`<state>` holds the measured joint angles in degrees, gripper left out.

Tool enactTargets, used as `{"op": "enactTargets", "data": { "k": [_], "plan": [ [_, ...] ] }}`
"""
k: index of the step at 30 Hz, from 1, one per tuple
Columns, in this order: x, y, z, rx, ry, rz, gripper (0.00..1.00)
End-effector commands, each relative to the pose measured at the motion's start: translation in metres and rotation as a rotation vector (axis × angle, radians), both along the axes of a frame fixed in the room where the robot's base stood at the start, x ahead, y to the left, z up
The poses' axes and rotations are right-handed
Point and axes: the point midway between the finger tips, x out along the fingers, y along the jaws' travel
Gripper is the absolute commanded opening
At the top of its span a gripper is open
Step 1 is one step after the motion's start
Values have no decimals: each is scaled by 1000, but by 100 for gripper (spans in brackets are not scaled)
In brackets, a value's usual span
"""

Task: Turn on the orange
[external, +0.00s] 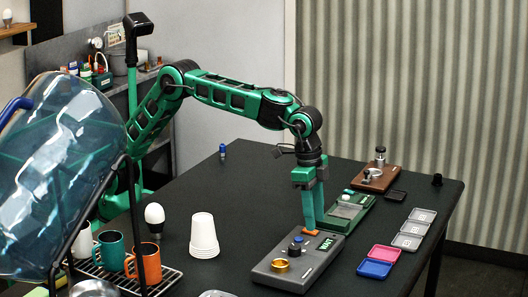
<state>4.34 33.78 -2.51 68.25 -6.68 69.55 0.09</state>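A grey box (308,259) with a green display reading "WAIT" (326,244) sits on the dark table. A small orange part (311,232) is at its back end, beside a blue knob (297,243) and a gold ring (281,265). My gripper (314,222) points straight down over the back end of the box. Its teal fingertips are right at the orange part; I cannot tell whether they touch it. The fingers look close together and partly overlap, so their opening is unclear. An orange mug (150,264) stands on a rack at the left.
A green device (349,209) stands close behind the box. Pink (384,253), blue (374,269) and grey trays (407,241) lie to the right. Stacked white cups (204,235), a bulb (154,215) and a large water bottle (55,165) are left. The table's middle is clear.

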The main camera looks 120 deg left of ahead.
Motion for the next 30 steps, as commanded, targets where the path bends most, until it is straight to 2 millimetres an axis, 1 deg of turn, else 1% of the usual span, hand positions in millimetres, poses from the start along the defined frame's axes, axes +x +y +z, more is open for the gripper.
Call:
{"op": "enactTargets", "data": {
  "k": [1, 6, 12, 18, 30],
  "plan": [
    [0, 0, 11, 0, -4, 0, 38],
    [-4, 0, 43, 0, -4, -1, 38],
    [-8, -1, 71, 0, -2, -1, 38],
    [-10, -1, 83, 0, -1, -1, 38],
    [-10, -1, 83, 0, 0, -1, 38]
  ]
}}
